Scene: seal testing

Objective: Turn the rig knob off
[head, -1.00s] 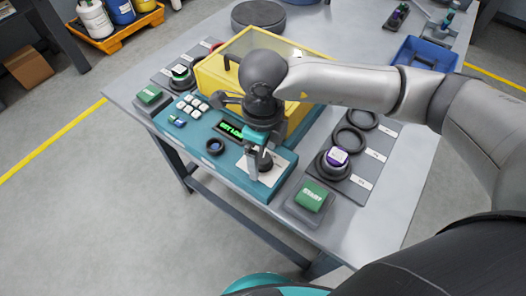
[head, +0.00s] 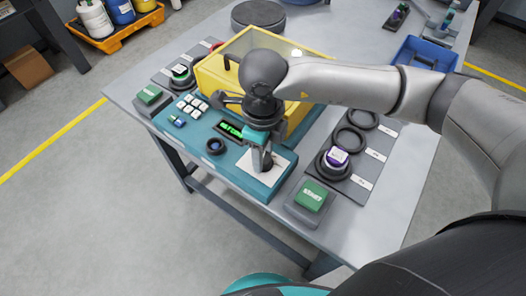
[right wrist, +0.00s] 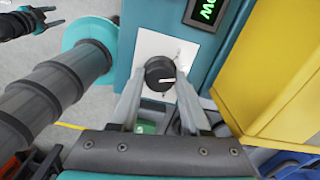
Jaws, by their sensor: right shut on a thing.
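The rig knob (right wrist: 159,74) is a round black knob with a white pointer mark, set on a white plate (right wrist: 150,48). In the right wrist view its mark points right. My right gripper (head: 261,163) is down at the front right corner of the teal rig (head: 222,158). Its two fingers are shut on the knob, one on each side. In the head view the fingers largely hide the knob. My left gripper (right wrist: 46,17) shows small at the upper left of the right wrist view, empty, its fingers apart.
A display (head: 230,130) with green text and a yellow clear-topped box (head: 215,72) are behind the knob. A green block (head: 311,196) on a grey pad is to the right. Black rings (head: 350,139) lie on a dark mat beyond it.

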